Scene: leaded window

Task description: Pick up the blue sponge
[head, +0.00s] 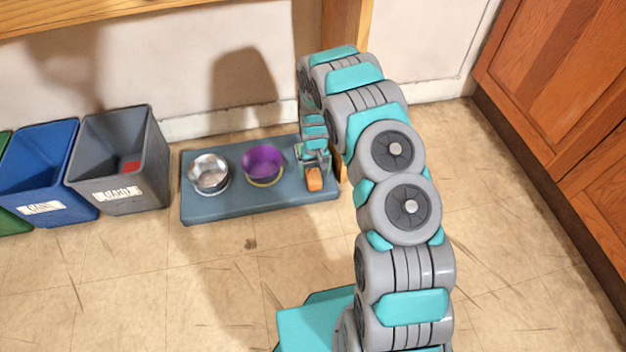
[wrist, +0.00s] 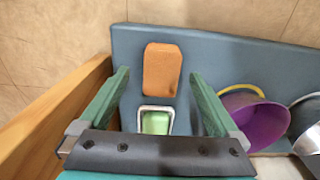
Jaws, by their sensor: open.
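I see no blue sponge in either view. An orange block (wrist: 162,70), perhaps a sponge, lies on the blue-grey mat (wrist: 215,60); the block also shows in the head view (head: 314,179) near the mat's right end. A green block (wrist: 155,122) sits in a small white-rimmed dish (wrist: 171,112) below the orange one in the wrist view. My gripper (wrist: 158,76) is open and empty above them, its green fingers to either side of the blocks in the picture. In the head view my gripper (head: 313,158) is over the mat's right end.
A purple bowl (head: 262,162) and a metal bowl (head: 209,172) stand on the mat (head: 260,203) to the left. A grey bin (head: 140,190) and a blue bin (head: 40,180) stand further left. A wooden post (wrist: 40,125) is close beside my gripper.

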